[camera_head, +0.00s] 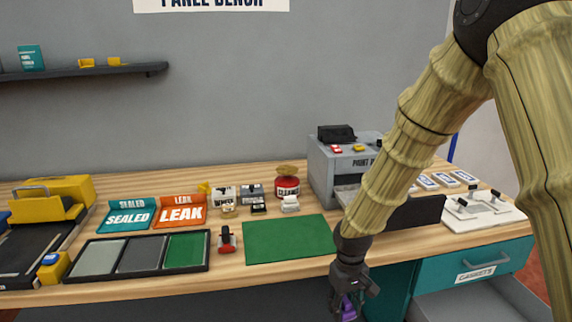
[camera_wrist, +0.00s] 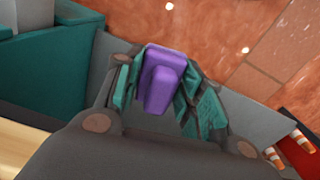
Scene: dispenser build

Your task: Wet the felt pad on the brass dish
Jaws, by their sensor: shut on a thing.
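My gripper (camera_head: 348,300) hangs low in front of the bench's front edge, left of the open drawer. It is shut on a purple block-like thing (camera_wrist: 163,80), which also shows partly between the fingers in the head view (camera_head: 348,308). A small dish-like brass-coloured thing (camera_head: 228,209) stands at the back middle of the bench, in front of a white labelled box (camera_head: 222,196). It is too small to tell whether this is the brass dish, and I cannot make out a felt pad. A red jar (camera_head: 287,187) with a brownish top stands to its right.
A grey machine (camera_head: 345,165) stands behind my arm. The teal drawer (camera_head: 475,272) labelled gaskets is open at the lower right. A green mat (camera_head: 287,239) lies bare mid-bench. Left of it are a red-based lever device (camera_head: 226,240), a three-section tray (camera_head: 140,270), and sealed (camera_head: 128,217) and leak bins (camera_head: 181,213).

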